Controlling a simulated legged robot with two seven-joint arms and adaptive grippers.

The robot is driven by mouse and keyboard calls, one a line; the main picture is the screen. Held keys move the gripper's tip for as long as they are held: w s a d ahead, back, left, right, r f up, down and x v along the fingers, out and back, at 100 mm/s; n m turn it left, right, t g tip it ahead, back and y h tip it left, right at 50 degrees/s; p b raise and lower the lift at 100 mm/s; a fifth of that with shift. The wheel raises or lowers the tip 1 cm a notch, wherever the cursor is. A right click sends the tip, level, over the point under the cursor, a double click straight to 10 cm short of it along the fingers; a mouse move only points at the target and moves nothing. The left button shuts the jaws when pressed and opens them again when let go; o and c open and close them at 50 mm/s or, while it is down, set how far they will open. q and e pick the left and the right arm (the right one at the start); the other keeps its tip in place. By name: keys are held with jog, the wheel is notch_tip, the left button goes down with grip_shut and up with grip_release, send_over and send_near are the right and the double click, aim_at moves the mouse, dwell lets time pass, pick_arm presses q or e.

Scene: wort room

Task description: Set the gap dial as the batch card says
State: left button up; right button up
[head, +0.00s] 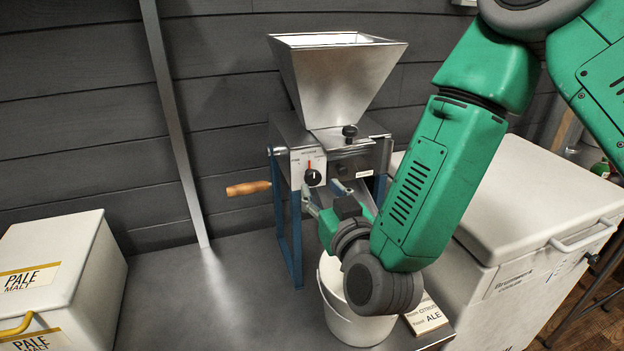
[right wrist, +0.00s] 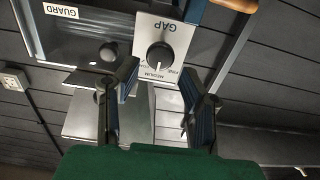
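The gap dial (head: 313,177) is a black round knob on a pale plate on the front of the mill (head: 337,80). In the right wrist view the dial (right wrist: 160,56) appears upside down, with its pale mark towards the word MEDIUM; FINE is beside it. My right gripper (head: 326,197) is just below and in front of the dial. In the wrist view its fingers (right wrist: 157,87) are spread with nothing between them, apart from the dial. A card (head: 427,315) reading ALE lies beside the bucket; its smaller print is hard to read. My left gripper is out of view.
A white bucket (head: 338,325) stands under my right wrist. A wooden crank handle (head: 248,188) sticks out left of the mill. A PALE MALT bin (head: 85,260) stands at left, a large white chest (head: 520,190) at right. The bench (head: 210,290) is bare between bin and mill.

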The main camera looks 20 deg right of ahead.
aim_at(315, 180)
jog(key=w, duration=0.5)
jog(key=shift+w+a, duration=0.1)
grip_shut()
jog(key=m, duration=0.4)
jog(key=shift+f+m, duration=0.1)
jog(key=shift+m, duration=2.3)
